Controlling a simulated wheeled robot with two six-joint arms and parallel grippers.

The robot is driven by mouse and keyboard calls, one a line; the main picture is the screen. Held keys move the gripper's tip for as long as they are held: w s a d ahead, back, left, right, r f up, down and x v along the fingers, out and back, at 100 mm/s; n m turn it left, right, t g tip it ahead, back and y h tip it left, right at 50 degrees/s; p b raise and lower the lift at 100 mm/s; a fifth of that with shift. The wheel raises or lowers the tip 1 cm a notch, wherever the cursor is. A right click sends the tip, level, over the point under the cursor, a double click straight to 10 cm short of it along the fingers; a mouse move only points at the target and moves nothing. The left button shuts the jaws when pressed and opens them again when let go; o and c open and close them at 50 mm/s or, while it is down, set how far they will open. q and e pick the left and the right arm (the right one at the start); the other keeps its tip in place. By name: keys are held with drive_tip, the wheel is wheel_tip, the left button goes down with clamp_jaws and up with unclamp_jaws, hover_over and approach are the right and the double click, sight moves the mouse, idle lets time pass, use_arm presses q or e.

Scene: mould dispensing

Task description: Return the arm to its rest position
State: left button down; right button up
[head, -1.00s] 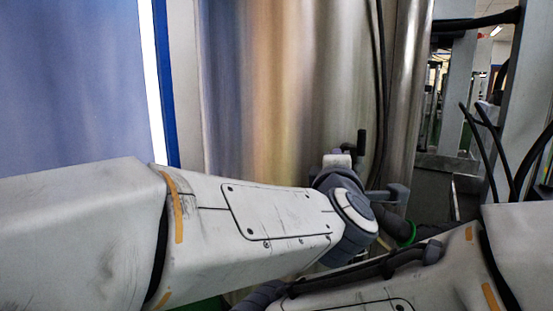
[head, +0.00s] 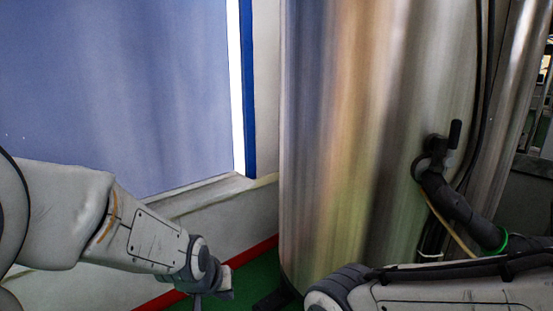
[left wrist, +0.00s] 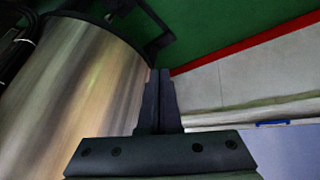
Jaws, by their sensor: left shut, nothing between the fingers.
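My left arm (head: 155,240) comes in from the left in the head view, with its wrist low, left of the steel tank (head: 370,130). In the left wrist view my left gripper (left wrist: 160,78) has its two dark fingers together with nothing between them. It is apart from the tank as far as I can see. My right arm (head: 430,288) lies across the lower right of the head view in front of the tank. Its gripper is out of view.
A dark valve with a hose (head: 455,200) sits on the tank's right side. A blue panel (head: 110,90) over a pale ledge stands at left. Green floor (head: 255,275) with a red edge stripe shows between ledge and tank.

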use_arm(q)
drive_tip(key=s+a+f+m+g+y, duration=0.1)
drive_tip(key=s+a+f+g, duration=0.25)
drive_tip(key=s+a, duration=0.4)
drive_tip(key=s+d+r+m+g, duration=0.1)
drive_tip(key=s+d+r+m, duration=0.25)
drive_tip(key=s+d, duration=0.35)
drive_tip(key=s+d+r+m+g, duration=0.1)
drive_tip(key=s+d+r+m, duration=0.1)
drive_tip(key=s+d+m, duration=0.35)
wheel_tip(320, 180, up, 15)
drive_tip(key=s+d+n+p, duration=0.1)
drive_tip(key=s+p, duration=0.1)
drive_tip(key=p, duration=1.3)
drive_tip(key=shift+n+h, duration=0.3)
